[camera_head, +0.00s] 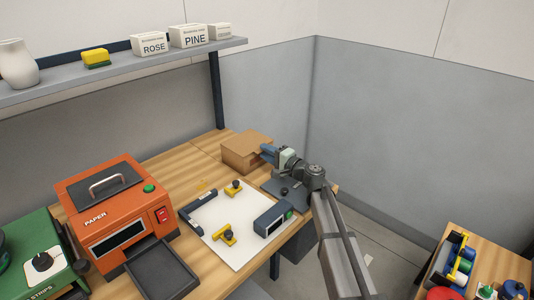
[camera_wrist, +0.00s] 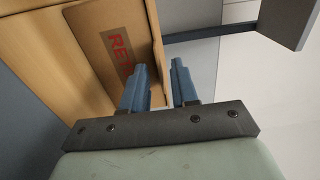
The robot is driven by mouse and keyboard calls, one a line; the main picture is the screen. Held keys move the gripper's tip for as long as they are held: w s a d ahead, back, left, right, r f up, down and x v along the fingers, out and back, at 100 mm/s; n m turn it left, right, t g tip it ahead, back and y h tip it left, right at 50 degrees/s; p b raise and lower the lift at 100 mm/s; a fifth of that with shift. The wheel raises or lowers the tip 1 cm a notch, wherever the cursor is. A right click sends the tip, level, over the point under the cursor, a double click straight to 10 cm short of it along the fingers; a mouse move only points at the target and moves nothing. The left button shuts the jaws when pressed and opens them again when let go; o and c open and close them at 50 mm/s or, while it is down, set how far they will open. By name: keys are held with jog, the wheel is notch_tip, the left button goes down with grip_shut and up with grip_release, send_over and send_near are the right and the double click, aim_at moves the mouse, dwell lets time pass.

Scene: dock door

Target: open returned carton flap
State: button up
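The returned carton (camera_head: 244,153) is a brown box on the workbench near its back right corner, and its top looks closed in the head view. In the wrist view its brown panel (camera_wrist: 92,38) carries red letters, partly hidden by a finger. My gripper (camera_head: 266,150) is at the right side of the carton, close to its top edge. In the wrist view my gripper (camera_wrist: 159,72) has its two blue fingers apart, with the carton's edge near the left finger. I cannot tell whether that finger touches the carton.
A white mat (camera_head: 215,230) with yellow-and-black clamps lies in front of the carton. An orange paper machine (camera_head: 115,205) stands to the left. A shelf (camera_head: 130,69) with labelled boxes hangs above. A side table (camera_head: 480,255) with coloured items is at the lower right.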

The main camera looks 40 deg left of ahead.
jog(key=shift+c, duration=0.3)
grip_shut()
dwell(1.2)
